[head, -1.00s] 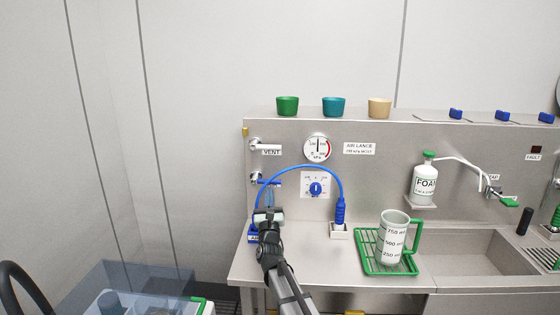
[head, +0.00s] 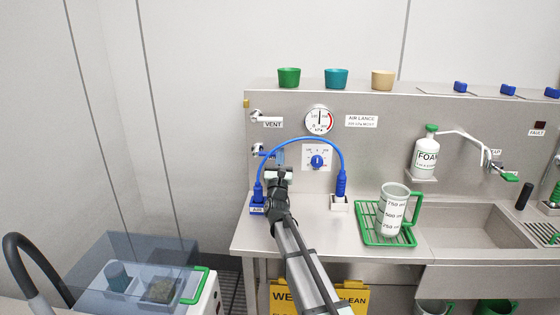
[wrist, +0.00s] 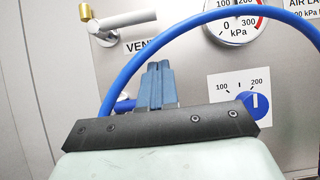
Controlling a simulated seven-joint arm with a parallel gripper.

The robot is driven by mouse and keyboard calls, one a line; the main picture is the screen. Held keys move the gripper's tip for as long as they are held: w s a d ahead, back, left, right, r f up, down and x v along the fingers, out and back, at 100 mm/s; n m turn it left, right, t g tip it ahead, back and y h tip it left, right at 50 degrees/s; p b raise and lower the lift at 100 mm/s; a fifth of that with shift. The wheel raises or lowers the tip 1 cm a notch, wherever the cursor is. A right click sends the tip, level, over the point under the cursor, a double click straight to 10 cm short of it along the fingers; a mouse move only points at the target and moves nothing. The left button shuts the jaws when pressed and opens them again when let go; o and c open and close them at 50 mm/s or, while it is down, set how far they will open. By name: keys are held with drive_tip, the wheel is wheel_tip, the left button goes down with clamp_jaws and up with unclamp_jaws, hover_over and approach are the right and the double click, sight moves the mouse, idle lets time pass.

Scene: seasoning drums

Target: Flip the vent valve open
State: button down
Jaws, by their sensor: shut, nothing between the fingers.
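The vent valve (head: 256,115) is a silver fitting at the upper left of the steel panel, beside a VENT label (head: 272,123). In the wrist view the valve (wrist: 122,22) is at the upper left; a small brass-coloured piece (wrist: 85,12) stands above its left end, partly cut off by the frame. My gripper (head: 281,158) is below and slightly right of the valve, apart from it, in front of the panel. Its blue fingers (wrist: 156,86) are together and empty, pointing at the panel just below the VENT label.
A blue hose (head: 300,140) arches around my gripper between two sockets, passing between the fingers and valve in the wrist view. A blue-handled valve (head: 259,150) is partly hidden below. A gauge (head: 318,121) and blue dial (head: 317,161) are right. A jug (head: 392,212) stands farther right.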

sight(268, 118)
drive_tip(key=shift+w+r, duration=0.9)
drive_tip(key=shift+r, duration=0.25)
drive_tip(key=shift+w+r, duration=0.95)
drive_tip(key=shift+r, duration=0.25)
drive_tip(key=shift+w+r, duration=0.9)
drive_tip(key=shift+r, duration=0.25)
drive_tip(key=shift+r, duration=0.1)
